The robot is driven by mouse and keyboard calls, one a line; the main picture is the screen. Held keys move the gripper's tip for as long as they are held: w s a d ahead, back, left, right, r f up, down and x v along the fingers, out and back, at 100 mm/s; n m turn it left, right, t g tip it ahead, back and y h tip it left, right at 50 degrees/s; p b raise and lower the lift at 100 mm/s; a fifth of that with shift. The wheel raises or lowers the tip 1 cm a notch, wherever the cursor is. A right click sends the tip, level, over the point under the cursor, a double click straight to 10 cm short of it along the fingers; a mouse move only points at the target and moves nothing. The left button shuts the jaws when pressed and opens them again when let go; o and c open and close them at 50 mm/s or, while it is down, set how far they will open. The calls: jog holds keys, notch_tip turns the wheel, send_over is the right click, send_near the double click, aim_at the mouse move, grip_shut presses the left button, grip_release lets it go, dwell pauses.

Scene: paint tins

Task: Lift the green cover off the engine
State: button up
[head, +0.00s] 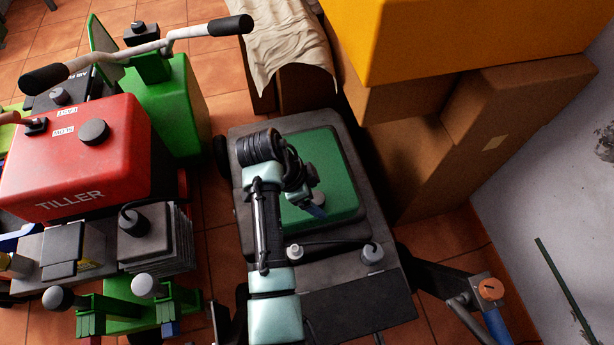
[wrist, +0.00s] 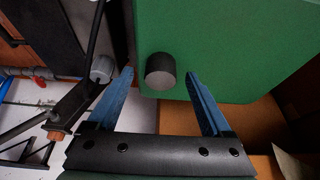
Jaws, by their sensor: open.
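The green cover (head: 338,165) is a rounded block lying on the dark engine deck (head: 385,222), partly hidden by my arm in the head view. In the wrist view the cover (wrist: 230,45) fills the upper right, with a short dark round knob (wrist: 160,71) near its lower left edge. My gripper (wrist: 160,74) is open, its two blue fingers apart, one tip to each side of the knob in the picture. No contact with the knob shows; the depth gap is hard to judge. In the head view my gripper (head: 318,210) is over the cover, mostly behind my wrist.
A red tiller (head: 75,165) and a green machine (head: 180,105) with handlebars (head: 150,48) stand at left. Cardboard boxes (head: 425,165) and a yellow block (head: 450,35) stand close on the right. A grey cap (head: 372,253) and a cable sit on the deck below the cover.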

jog(key=shift+r, duration=0.1)
grip_shut()
dwell(1.2)
